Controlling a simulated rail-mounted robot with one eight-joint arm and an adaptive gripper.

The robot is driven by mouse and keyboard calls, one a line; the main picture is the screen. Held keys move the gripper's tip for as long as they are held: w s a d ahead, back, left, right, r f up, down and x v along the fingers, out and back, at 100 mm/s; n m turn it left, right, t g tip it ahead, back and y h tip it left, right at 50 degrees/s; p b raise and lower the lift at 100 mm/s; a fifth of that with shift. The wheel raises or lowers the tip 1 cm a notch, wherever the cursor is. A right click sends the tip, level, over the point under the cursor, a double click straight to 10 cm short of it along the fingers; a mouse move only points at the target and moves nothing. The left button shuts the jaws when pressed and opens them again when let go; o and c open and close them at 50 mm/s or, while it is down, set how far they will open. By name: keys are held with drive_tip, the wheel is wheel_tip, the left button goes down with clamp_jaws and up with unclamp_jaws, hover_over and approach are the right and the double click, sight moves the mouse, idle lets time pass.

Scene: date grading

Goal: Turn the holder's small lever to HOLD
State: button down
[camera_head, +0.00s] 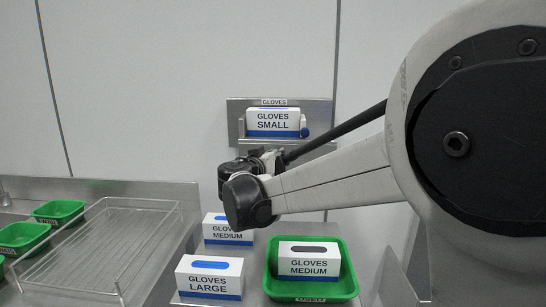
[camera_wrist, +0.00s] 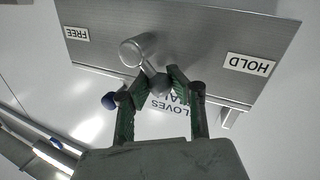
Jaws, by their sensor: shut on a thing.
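The holder is a steel wall bracket (camera_head: 237,112) with a GLOVES SMALL box (camera_head: 274,118) in it. In the wrist view its steel plate (camera_wrist: 200,40) appears upside down, with a FREE label (camera_wrist: 76,33) at left and a HOLD label (camera_wrist: 249,65) at right. The small lever (camera_wrist: 140,50) has a round silver end and a short arm slanting down and right from it, between the two labels. My gripper (camera_wrist: 160,78) is shut on that arm, and its fingertips partly hide it. In the head view my arm hides the lever and fingertips.
A blue knob (camera_head: 304,132) sits at the holder's right side. Below are a GLOVES MEDIUM box (camera_head: 227,230), a GLOVES LARGE box (camera_head: 210,278) and a green tray (camera_head: 350,270) holding another GLOVES MEDIUM box (camera_head: 309,261). A wire rack (camera_head: 117,290) and green trays (camera_head: 59,210) stand left.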

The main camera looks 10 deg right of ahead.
drive_tip(key=shift+a+f+n+t+b, duration=0.2)
drive_tip(key=shift+f+n+t+b, duration=0.4)
drive_tip(key=shift+n, duration=0.95)
drive_tip(key=shift+a+f+n+t+b, duration=0.2)
drive_tip(key=shift+f+n+t+b, duration=0.35)
drive_tip(key=shift+n, duration=1.05)
drive_tip(key=shift+a+f+n+t+b, duration=0.2)
drive_tip(key=shift+f+n+t+b, duration=0.4)
drive_tip(key=shift+n, duration=0.95)
drive_tip(key=shift+f, duration=0.1)
drive_tip(key=c, duration=1.8)
unclamp_jaws()
drive_tip(key=shift+o, duration=0.2)
drive_tip(key=v, duration=1.2)
